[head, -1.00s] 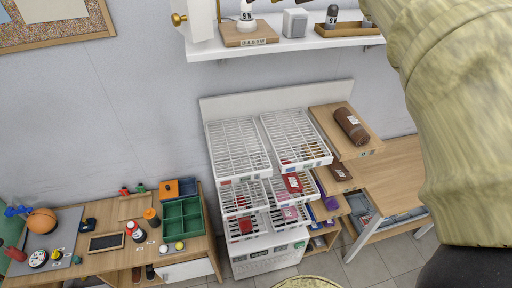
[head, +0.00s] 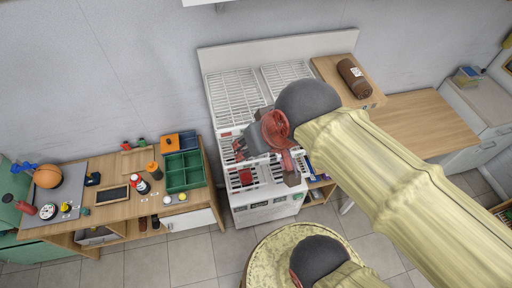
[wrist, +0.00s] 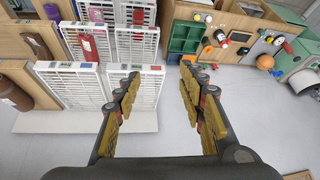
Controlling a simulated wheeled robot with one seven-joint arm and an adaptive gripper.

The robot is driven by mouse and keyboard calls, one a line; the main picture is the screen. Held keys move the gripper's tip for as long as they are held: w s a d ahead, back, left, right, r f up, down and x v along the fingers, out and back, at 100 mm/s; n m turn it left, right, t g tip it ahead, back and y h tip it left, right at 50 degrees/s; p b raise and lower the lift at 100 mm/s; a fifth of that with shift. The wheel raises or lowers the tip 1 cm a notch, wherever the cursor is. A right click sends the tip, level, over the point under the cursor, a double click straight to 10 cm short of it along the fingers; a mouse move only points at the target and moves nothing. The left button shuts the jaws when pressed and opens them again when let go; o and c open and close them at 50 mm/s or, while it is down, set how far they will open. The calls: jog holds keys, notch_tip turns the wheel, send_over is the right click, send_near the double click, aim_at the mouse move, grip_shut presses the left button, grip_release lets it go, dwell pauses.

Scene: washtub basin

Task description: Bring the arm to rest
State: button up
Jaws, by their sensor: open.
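My arm reaches in from the right in the head view, with a cream sleeve and dark grey joints. My gripper (head: 268,163) is in front of the white wire-rack unit (head: 228,96) and hides part of its baskets. In the wrist view my gripper (wrist: 160,74) has its two fingers spread apart with nothing between them. I cannot tell how far the fingers are from the racks.
A desk (head: 118,213) with a green tray (head: 183,171), an orange ball (head: 47,175) and bottles stands at the left. A brown roll (head: 353,78) lies on a wooden top right of the racks. A bare wooden table (head: 415,122) stands further right. Tiled floor (head: 195,257) is open in front.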

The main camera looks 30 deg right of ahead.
jog(key=shift+s+f+n, duration=0.5)
jog(key=shift+f+n, duration=0.1)
notch_tip(320, 180, down, 19)
jog(key=b, duration=1.9)
jog(key=shift+c, duration=1.1)
